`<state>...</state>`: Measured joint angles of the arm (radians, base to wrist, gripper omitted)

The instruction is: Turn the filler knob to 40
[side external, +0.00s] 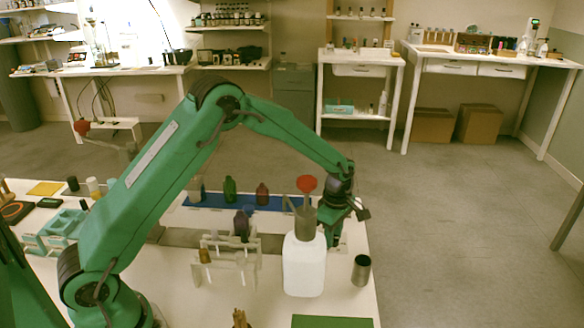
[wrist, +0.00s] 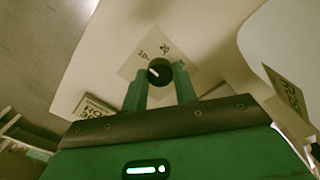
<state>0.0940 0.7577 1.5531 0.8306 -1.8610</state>
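The filler knob (wrist: 160,72) is a small dark round dial with a short white pointer mark. In the wrist view the mark lies on its left part. It sits on a pale square dial plate (wrist: 131,67) with small numerals, hard to read. My gripper (wrist: 159,78) has its two green fingers apart, one on each side of the knob's near edge. I cannot tell whether they touch it. In the side view my gripper (side external: 335,228) points down, right of and partly behind a white bottle-shaped container (side external: 304,268); the knob is not discernible there.
A grey metal cup (side external: 361,270) stands right of the white container. Several bottles stand on a blue strip (side external: 270,203) behind. A label card (wrist: 92,106) shows left of the knob.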

